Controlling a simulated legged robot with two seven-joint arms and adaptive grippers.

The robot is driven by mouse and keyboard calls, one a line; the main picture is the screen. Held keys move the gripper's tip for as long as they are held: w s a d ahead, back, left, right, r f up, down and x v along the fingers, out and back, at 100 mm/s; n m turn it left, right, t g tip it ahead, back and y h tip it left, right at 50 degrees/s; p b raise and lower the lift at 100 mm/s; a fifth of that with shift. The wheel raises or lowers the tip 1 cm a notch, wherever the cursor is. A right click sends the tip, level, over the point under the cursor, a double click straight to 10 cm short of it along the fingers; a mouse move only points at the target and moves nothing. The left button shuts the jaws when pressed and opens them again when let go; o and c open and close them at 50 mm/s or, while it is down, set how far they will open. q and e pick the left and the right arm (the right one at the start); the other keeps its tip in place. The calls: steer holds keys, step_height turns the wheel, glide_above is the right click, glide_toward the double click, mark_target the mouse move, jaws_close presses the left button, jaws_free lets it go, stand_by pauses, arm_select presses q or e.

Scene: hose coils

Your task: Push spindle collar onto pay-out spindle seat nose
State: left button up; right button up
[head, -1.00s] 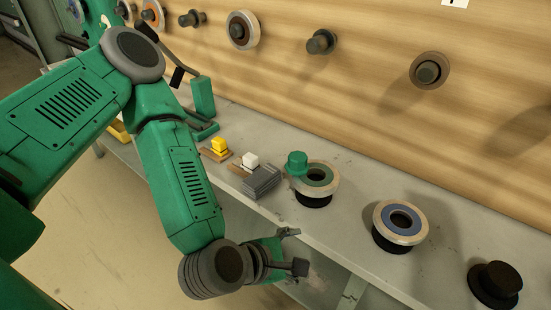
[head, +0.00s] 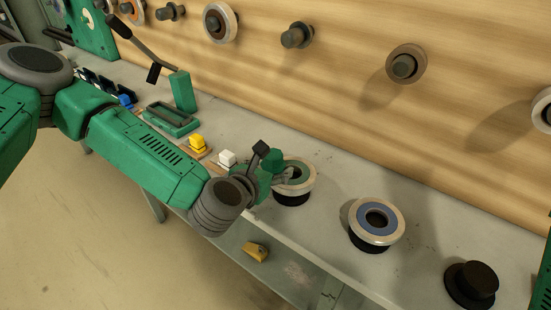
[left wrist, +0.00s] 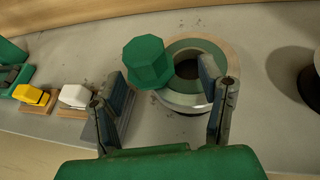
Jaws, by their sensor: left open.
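A green many-sided knob (head: 273,160), which may belong to the spindle collar, is at the left side of a pale ring with a green face (head: 302,185). In the left wrist view the knob (left wrist: 148,62) overlaps the left rim of the ring (left wrist: 187,105). My left gripper (head: 270,166) is open and empty at the ring's left; in the left wrist view the knob shows between its fingertips (left wrist: 163,74), and I cannot tell if they touch it. Dark spindles (head: 297,36) and (head: 403,67) stick out from the wall; which is the pay-out seat nose is unclear. My right gripper is out of view.
A blue-faced ring (head: 378,220) on a black base and a bare black hat-shaped stand (head: 471,283) stand to the right. White (head: 227,158) and yellow (head: 197,143) blocks and a green tray (head: 172,118) lie left. A yellow wedge (head: 255,252) is below the bench edge.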

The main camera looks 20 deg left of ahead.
mark_target(268, 161)
arm_select(q)
steer(key=w, duration=0.1)
steer(key=w+f, duration=0.1)
steer(key=w, duration=0.1)
steer(key=w+a, duration=0.1)
steer(key=shift+w+a+f, duration=0.1)
steer(key=shift+w+f, duration=0.05)
steer(key=shift+f, duration=0.2)
steer(key=shift+w+a+f, duration=0.15)
steer(key=shift+w+a, duration=0.1)
steer(key=shift+w, duration=0.05)
steer(key=shift+d, duration=0.3)
steer(key=shift+c, duration=0.8)
steer(key=shift+d, duration=0.35)
jaws_close()
steer(key=shift+a+r, duration=0.3)
steer(key=shift+r, duration=0.05)
steer(key=r, duration=0.9)
steer(key=shift+d+r+p, duration=0.2)
steer(key=shift+r+p, duration=0.1)
steer(key=shift+p, duration=0.1)
steer(key=shift+a, duration=0.15)
